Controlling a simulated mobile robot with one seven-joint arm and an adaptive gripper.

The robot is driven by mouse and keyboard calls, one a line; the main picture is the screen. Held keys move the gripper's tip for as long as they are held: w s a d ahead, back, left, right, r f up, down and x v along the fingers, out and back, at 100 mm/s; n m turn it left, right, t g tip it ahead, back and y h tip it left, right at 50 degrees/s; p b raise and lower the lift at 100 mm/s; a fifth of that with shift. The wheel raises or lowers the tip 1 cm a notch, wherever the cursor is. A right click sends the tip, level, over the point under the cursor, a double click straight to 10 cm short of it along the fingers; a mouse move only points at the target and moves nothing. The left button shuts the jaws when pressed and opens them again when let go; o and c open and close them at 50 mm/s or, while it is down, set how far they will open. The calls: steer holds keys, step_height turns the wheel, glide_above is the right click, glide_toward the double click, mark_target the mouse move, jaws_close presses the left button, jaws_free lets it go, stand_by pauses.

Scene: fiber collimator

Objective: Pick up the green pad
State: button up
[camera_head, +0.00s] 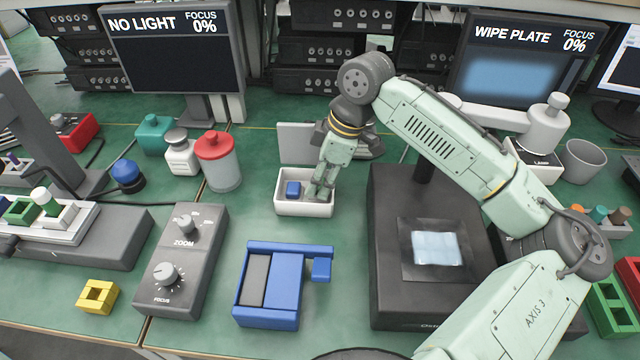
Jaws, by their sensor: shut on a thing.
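My gripper (319,194) points down into the right half of a small white tray (303,211) at the middle of the bench. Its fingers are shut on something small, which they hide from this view. I cannot make out the green pad apart from the pale green fingers. A blue pad (293,189) lies in the left half of the same tray, beside the fingers and apart from them.
A grey panel (297,143) stands behind the tray. A red-capped jar (219,165) is to its left, and a black device with a lit plate (437,248) to its right. A blue fixture (268,290) sits in front, with clear green bench between.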

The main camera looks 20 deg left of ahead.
step_height(320, 180, up, 16)
steer(key=b, duration=0.1)
steer(key=shift+b, duration=0.35)
steer(key=shift+r, duration=0.1)
